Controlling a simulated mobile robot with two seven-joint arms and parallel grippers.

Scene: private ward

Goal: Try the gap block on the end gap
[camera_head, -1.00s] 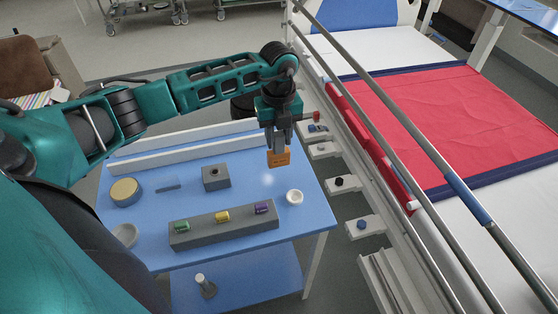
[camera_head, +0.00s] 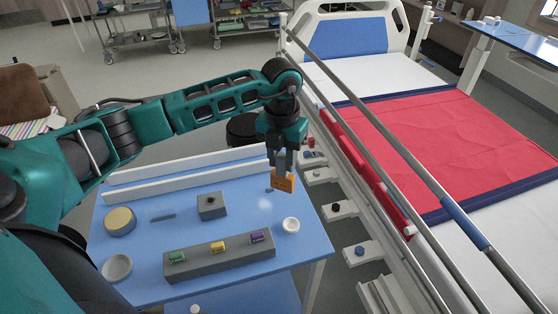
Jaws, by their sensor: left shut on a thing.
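An orange block (camera_head: 284,182), which I take for the gap block, is in my left gripper (camera_head: 283,168). The gripper points down and is shut on the block's top, with the block slightly tilted. The block hangs over the right back part of the blue table (camera_head: 140,277), near the bed's side rail. A small dark hole or mark shows on its face. I cannot tell which place is the end gap; a gap runs between the table and the bed's side rail (camera_head: 395,185). My right gripper is not in view.
On the table are a grey bar (camera_head: 220,262) with green, yellow and purple pieces, a grey holed block (camera_head: 211,206), a white ring-like cup (camera_head: 291,225) and round dishes. White brackets (camera_head: 338,210) stick out along the bed. White strips (camera_head: 190,172) line the table's back.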

